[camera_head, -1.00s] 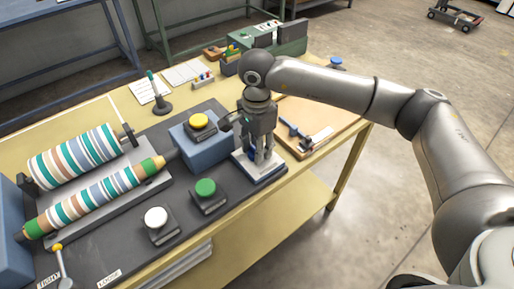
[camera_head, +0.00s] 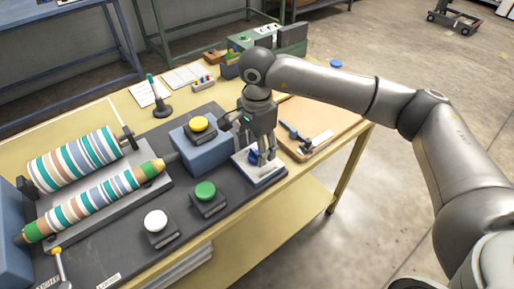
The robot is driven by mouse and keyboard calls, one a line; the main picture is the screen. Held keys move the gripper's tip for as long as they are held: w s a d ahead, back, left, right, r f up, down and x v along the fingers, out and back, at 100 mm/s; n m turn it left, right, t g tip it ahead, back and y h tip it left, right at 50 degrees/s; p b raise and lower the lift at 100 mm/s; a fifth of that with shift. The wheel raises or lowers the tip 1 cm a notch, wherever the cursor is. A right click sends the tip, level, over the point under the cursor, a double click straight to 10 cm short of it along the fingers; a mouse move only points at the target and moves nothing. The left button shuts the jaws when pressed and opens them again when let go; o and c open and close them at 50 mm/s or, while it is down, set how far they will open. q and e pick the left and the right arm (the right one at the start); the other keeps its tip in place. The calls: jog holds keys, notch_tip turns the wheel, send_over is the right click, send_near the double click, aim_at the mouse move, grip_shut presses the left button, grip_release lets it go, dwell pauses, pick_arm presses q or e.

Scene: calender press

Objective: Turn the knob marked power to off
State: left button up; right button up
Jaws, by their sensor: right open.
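A blue knob (camera_head: 253,158) sits on a pale square plate (camera_head: 262,175) at the right end of the dark press base. My right gripper (camera_head: 263,158) points down over this plate, with its fingers open around or beside the knob. The fingers hide part of the knob, and I cannot tell whether they touch it. I cannot read any power or off marking on the plate. My left gripper does not show.
Yellow (camera_head: 199,124), green (camera_head: 205,190) and white (camera_head: 155,221) buttons stand left of the plate. Striped rollers (camera_head: 95,203) lie further left, near a yellow-tipped lever (camera_head: 57,252). A clipboard (camera_head: 318,128) lies to the right, and a dark pen stand (camera_head: 160,103) stands behind.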

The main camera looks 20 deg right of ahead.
aim_at(257, 152)
notch_tip(257, 152, up, 11)
dwell(0.3)
jog(key=shift+s+f, duration=0.1)
jog(key=shift+f, duration=0.05)
dwell(0.3)
